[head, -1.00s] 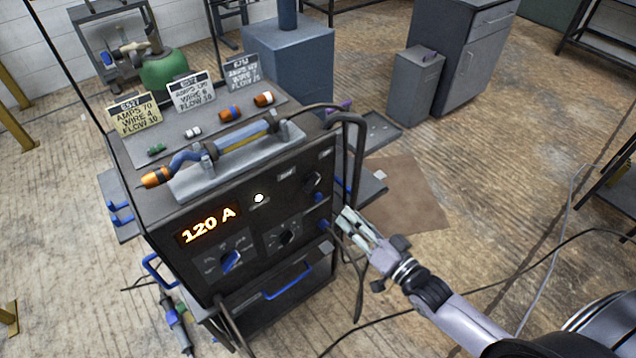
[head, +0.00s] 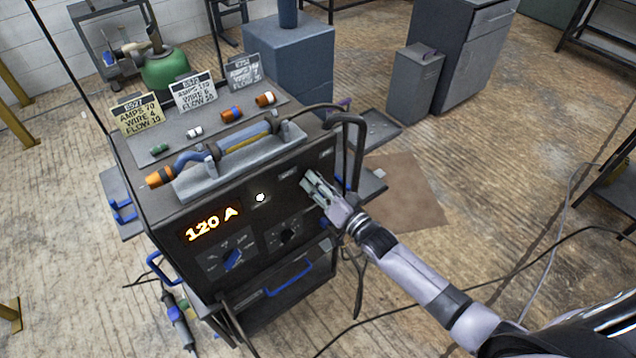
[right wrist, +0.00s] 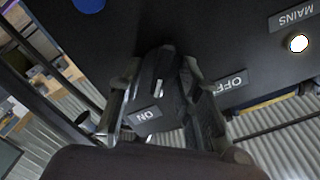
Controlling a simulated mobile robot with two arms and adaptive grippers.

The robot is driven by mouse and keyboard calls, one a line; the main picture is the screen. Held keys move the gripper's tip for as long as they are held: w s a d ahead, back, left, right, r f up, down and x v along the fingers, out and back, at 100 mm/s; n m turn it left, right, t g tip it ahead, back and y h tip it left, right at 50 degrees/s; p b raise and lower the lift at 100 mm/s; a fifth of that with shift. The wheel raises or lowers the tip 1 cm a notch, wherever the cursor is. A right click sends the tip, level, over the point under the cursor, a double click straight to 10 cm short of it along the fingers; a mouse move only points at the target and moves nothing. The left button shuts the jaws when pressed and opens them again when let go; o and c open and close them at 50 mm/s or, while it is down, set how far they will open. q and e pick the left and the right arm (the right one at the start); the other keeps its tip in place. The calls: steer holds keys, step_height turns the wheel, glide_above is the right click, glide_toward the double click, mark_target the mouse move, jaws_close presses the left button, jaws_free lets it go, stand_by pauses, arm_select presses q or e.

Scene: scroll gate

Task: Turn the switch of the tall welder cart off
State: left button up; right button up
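The tall welder cart (head: 190,262) stands at the left centre of the head view, with a lit 120 A display (head: 211,224) and a lit white lamp (head: 260,197) on its front. In the right wrist view the lamp (right wrist: 298,43) sits beside a MAINS label (right wrist: 295,16). The dark switch knob (right wrist: 160,85) lies near an ON label (right wrist: 146,115) and an OFF label (right wrist: 232,84). My right gripper (head: 310,187) is at the panel's upper right, its fingers apart on either side of the knob. Firm contact cannot be told. The gripper hides the knob in the head view. My left gripper is out of view.
A torch (head: 225,146) and several small parts lie on the cart top, with setting cards behind. A black tube handle (head: 359,150) stands close right of my right gripper. Cables cross the floor. A blue box (head: 290,62) and a grey cabinet (head: 455,55) stand behind.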

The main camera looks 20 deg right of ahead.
jaws_close()
steer(key=shift+n, duration=0.3)
stand_by(0.5)
steer(key=shift+s+a+n+b, duration=0.1)
steer(key=shift+n+b, duration=0.05)
steer(key=shift+n, duration=2.4)
steer(key=shift+s+a+n+b, duration=0.1)
steer(key=shift+a+n, duration=0.05)
steer(key=shift+n, duration=2.45)
steer(key=shift+a+n+b, duration=0.1)
steer(key=shift+n+b, duration=0.05)
steer(key=shift+n, duration=2.4)
jaws_free()
